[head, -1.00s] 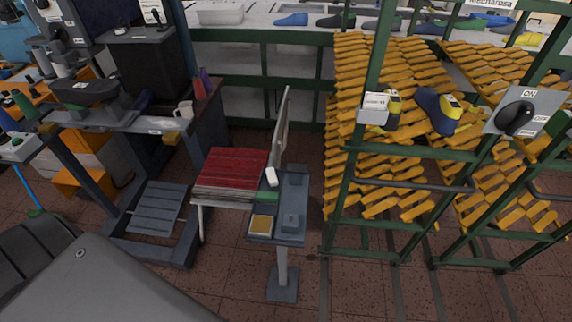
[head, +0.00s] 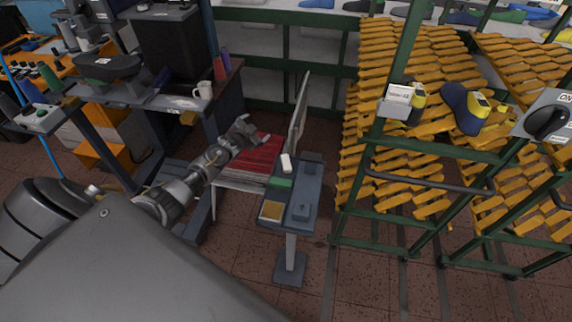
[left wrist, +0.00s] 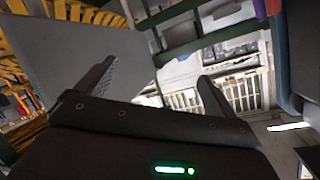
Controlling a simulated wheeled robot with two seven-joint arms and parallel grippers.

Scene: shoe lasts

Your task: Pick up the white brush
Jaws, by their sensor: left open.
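A small white object (head: 285,163), which looks like the white brush, stands at the back left edge of the grey pedestal stand (head: 311,188) in the head view. My left gripper (head: 246,129) is open and empty, above the far part of the red-topped stack, to the left of the white object and apart from it. In the left wrist view my open fingers (left wrist: 158,88) show with nothing between them, and I cannot make out the brush there. My right gripper is not in view.
A red-topped stack (head: 262,160) stands left of the pedestal, with an upright grey panel (head: 299,115) behind. A green block (head: 279,182) and a yellow-topped box (head: 271,211) sit on the pedestal. A green-framed rack (head: 405,150) stands to the right.

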